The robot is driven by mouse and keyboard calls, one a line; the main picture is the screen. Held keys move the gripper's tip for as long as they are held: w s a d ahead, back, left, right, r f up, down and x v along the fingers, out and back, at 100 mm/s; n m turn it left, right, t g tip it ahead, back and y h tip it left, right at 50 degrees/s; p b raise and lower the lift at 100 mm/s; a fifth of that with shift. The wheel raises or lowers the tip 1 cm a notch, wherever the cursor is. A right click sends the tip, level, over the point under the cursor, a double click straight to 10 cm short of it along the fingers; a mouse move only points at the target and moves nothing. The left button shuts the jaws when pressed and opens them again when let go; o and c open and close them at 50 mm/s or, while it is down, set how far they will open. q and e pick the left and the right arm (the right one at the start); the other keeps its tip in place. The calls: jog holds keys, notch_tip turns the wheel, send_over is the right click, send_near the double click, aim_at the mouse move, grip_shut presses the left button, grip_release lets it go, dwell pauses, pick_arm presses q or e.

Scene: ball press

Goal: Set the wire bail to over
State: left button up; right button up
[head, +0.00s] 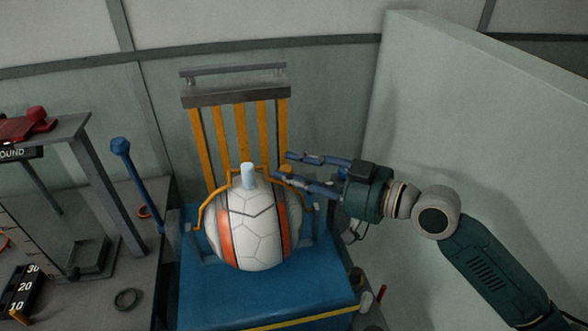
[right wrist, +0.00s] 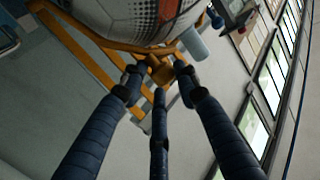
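The wire bail (head: 206,209) is a yellow-orange bent wire that rises beside the white and orange ball (head: 259,232) and passes behind the pale plug (head: 248,176) on its top. A small yellow-orange grip block (right wrist: 160,71) on the bail shows in the right wrist view. My right gripper (head: 284,167) is at the upper right of the ball. Its blue fingers stand spread on either side of the grip block, with a gap between the tips; contact is unclear. The right wrist view shows these fingers (right wrist: 160,76) around the block. My left gripper is not in view.
The ball sits on a blue base (head: 215,295) before a slatted yellow rack (head: 240,134). A blue-knobbed lever (head: 136,180) and a grey bench (head: 130,274) stand left. A pale panel (head: 470,130) stands right, behind my right arm.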

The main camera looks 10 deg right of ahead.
jog(key=shift+o, duration=0.4)
jog(key=shift+s+a+f, duration=0.2)
jog(key=shift+s+f, duration=0.15)
jog(key=shift+s, duration=0.1)
